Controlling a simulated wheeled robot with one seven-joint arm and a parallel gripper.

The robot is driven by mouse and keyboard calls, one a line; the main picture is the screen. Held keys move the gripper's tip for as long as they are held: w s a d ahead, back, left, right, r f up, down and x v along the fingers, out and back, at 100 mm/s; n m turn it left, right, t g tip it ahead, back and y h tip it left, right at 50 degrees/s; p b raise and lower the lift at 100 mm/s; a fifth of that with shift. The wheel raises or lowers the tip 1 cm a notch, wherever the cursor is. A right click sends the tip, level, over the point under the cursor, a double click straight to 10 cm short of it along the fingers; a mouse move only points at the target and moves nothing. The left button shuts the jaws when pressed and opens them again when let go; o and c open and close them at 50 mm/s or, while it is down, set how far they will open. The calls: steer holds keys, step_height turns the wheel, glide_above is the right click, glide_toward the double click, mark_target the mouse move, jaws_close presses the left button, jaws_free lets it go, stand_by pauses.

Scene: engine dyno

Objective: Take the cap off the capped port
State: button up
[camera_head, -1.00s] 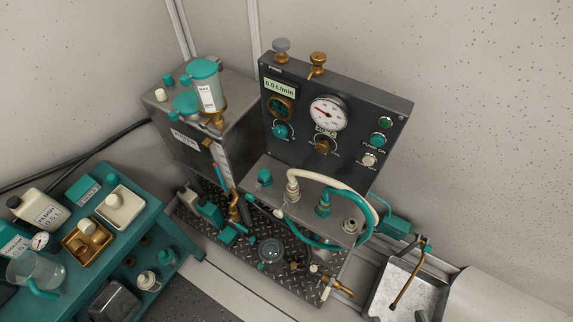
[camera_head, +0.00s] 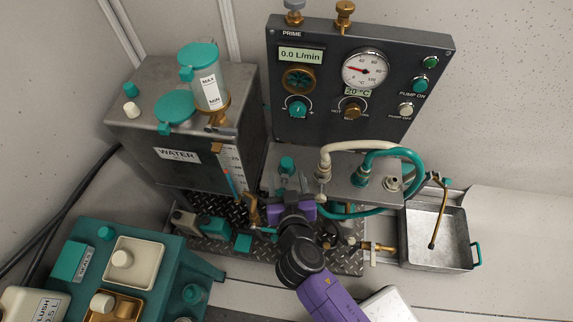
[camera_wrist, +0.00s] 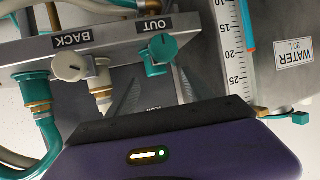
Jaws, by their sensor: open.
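A teal cap (camera_head: 286,165) stands at the left end of the grey port block (camera_head: 345,188), left of the cream hose fitting. My gripper (camera_head: 291,185) is open just in front of this cap, and I cannot tell from the head view whether the fingers flank it. In the wrist view, which is upside down, the open fingers (camera_wrist: 155,95) point toward the block. A teal knob-like part (camera_wrist: 160,48) by the OUT label lies ahead of the gap between them. I cannot tell whether it is the same cap.
A cream hose (camera_head: 350,147) and a teal hose (camera_head: 365,160) arch over the block beside my gripper. A bare port (camera_head: 392,183) is at its right end. The water tank (camera_head: 180,155) stands close left; a metal tray (camera_head: 437,240) is at right. A cream knob (camera_wrist: 70,65) sits by the BACK label.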

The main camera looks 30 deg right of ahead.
mark_target(288, 167)
steer(key=x, duration=0.7)
steer(key=shift+w+d+p, duration=0.2)
steer(key=shift+d+p, duration=0.1)
steer(key=shift+d, duration=0.15)
jaws_close()
